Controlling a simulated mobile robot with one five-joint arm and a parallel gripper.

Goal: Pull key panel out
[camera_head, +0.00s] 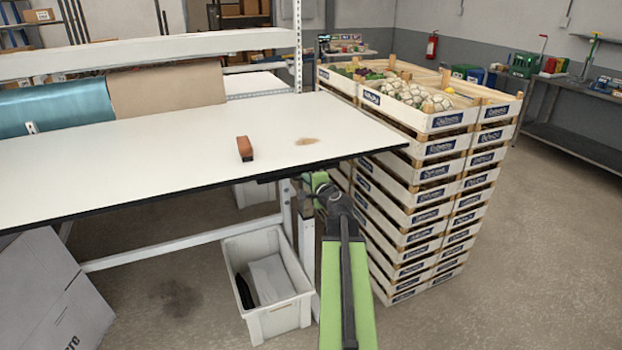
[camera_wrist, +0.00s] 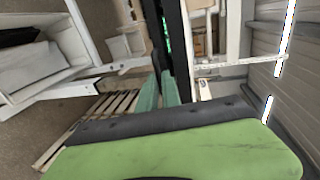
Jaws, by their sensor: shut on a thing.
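The key panel (camera_head: 288,174) seems to be the dark, thin piece just below the black front edge of the white worktable, near its right corner. My gripper (camera_head: 311,184) is at this piece, under the table edge, and my green arm reaches up to it from below. In the wrist view, the two green fingertips of my gripper (camera_wrist: 160,92) are close together at the end of dark bars. They are shut on the panel's edge. The grip itself is mostly hidden, and how far out the panel sits cannot be told.
The white worktable (camera_head: 120,150) carries a brown block (camera_head: 244,148) and a stain. Stacked wooden crates (camera_head: 412,205) stand close to the right of my arm. A white bin (camera_head: 272,318) stands below the table. Open floor lies at the right.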

